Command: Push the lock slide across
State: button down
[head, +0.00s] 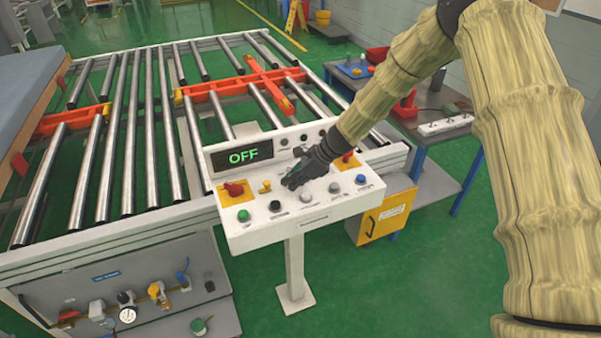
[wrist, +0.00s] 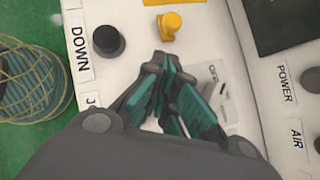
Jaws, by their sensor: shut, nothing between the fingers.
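A white control panel (head: 312,216) stands on a post, with a display reading OFF. A small yellow knob (head: 265,186), which looks like the lock slide, sits on the panel's left half; it also shows at the top of the wrist view (wrist: 170,25). My gripper (head: 290,184) is low over the panel's middle, to the right of the yellow knob. In the wrist view my shut, empty fingers (wrist: 165,64) point toward the knob, with a gap between. They partly cover a printed label. Contact with the panel cannot be told.
Near the fingers are a black button (wrist: 107,40) beside the DOWN label and a green button (head: 243,215). Red switches on yellow plates sit at left (head: 234,189) and right. A roller table (head: 130,130) lies behind; a side table (head: 440,105) stands at right.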

aim_at(263, 193)
jog(key=shift+a+p, duration=0.4)
jog(key=shift+a, duration=0.7)
jog(key=shift+w+a+f, duration=0.2)
jog(key=shift+w+a, duration=0.05)
jog(key=shift+a, duration=0.15)
jog(key=shift+a, duration=0.15)
jog(key=shift+s+a, duration=0.3)
jog(key=shift+a, duration=0.55)
jog(key=shift+s+a, duration=0.3)
jog(key=shift+a, duration=0.5)
jog(key=shift+d, duration=0.15)
